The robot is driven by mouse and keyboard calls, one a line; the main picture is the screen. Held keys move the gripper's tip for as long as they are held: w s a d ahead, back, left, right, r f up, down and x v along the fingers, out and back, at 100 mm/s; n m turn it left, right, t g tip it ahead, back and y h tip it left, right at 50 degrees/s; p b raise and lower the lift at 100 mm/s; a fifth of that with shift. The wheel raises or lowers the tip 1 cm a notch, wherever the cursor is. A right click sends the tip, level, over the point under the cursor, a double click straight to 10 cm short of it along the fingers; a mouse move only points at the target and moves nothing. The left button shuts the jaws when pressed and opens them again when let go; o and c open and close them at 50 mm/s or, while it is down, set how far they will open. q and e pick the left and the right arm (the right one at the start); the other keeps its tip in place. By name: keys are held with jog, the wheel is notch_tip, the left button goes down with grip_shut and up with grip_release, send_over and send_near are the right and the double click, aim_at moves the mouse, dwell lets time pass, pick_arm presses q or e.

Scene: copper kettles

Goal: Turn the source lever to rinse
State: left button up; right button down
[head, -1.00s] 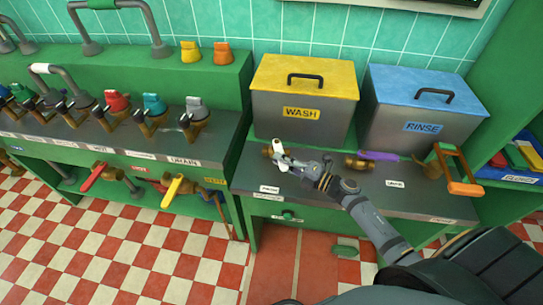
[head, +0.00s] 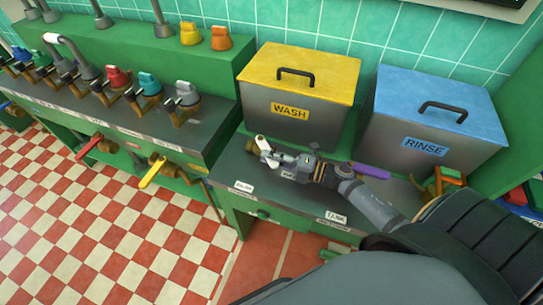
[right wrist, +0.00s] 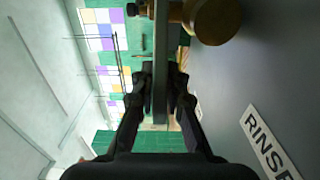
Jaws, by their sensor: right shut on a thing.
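The source lever (head: 262,142) is a pale handle on a brass valve (head: 250,147), on the grey counter in front of the wash tank. My right gripper (head: 272,157) is at this lever, with its fingers closed on it. In the right wrist view the lever shows as a narrow bar (right wrist: 160,50) between the two dark fingertips, with the round brass valve body (right wrist: 215,20) beside it. A white RINSE label (right wrist: 268,143) lies on the counter in the right wrist view. The fingers hide part of the lever. My left gripper is not in view.
The yellow-lidded WASH tank (head: 300,80) and blue-lidded RINSE tank (head: 435,100) stand behind the counter. A purple lever (head: 371,171) lies right of my gripper. Several coloured valves, including a teal one (head: 148,83), line the left bench. A yellow lever (head: 152,171) sticks out below.

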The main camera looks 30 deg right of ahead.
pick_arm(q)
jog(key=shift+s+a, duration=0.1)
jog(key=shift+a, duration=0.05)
pick_arm(e)
jog(key=c, duration=1.4)
grip_release()
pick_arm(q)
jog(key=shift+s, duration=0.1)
pick_arm(e)
jog(key=shift+o, duration=0.2)
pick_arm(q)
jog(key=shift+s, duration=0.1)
